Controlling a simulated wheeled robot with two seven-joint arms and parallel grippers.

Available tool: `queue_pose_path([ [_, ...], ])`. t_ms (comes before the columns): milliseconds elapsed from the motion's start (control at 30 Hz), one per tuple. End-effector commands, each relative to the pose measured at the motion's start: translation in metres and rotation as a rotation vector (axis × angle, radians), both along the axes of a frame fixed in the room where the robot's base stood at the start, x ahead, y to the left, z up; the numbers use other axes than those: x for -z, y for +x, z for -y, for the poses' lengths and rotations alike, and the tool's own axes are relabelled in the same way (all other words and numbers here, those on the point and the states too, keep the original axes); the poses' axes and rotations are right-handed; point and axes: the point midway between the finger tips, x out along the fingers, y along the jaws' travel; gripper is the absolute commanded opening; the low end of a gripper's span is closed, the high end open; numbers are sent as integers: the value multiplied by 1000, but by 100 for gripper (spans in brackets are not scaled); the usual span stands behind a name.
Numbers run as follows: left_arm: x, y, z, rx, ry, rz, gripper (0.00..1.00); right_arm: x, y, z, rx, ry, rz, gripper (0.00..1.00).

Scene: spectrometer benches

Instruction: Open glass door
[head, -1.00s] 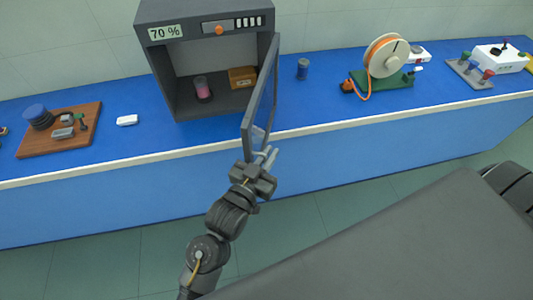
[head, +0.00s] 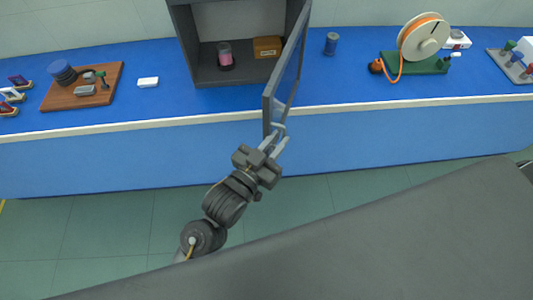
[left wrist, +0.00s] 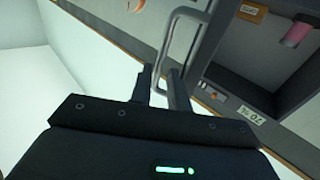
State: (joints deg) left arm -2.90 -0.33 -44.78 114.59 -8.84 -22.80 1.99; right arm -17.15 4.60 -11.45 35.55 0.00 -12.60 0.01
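The glass door (head: 289,70) of the dark grey cabinet (head: 187,50) stands swung wide open, hinged at the cabinet's right side and jutting toward me past the bench edge. Its metal loop handle (head: 279,131) is near the door's free edge; it also shows in the left wrist view (left wrist: 199,35). My left gripper (head: 276,143) is at the handle with fingers apart. In the left wrist view, part of the handle bar lies between the fingertips (left wrist: 160,75); contact is unclear. My right gripper is not in view.
Inside the cabinet are a pink-filled jar (head: 225,58) and an orange-brown box (head: 267,47). On the blue bench (head: 330,88) stand a blue jar (head: 331,44), a spool device (head: 424,38), a wooden board (head: 75,95) and a white block (head: 148,82).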

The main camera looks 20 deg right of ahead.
Motion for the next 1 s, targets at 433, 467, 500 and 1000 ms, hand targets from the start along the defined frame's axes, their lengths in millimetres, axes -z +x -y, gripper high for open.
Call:
queue_pose_path([
  [433,1,-33,-45,0,-1,-1,18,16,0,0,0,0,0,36],
  [467,0,-34,-45,0,-1,-1,18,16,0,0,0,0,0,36],
  [500,0,-34,-45,0,-1,-1,18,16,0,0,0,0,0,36],
  [1000,136,2,-72,-111,159,-189,0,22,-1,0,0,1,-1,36],
])
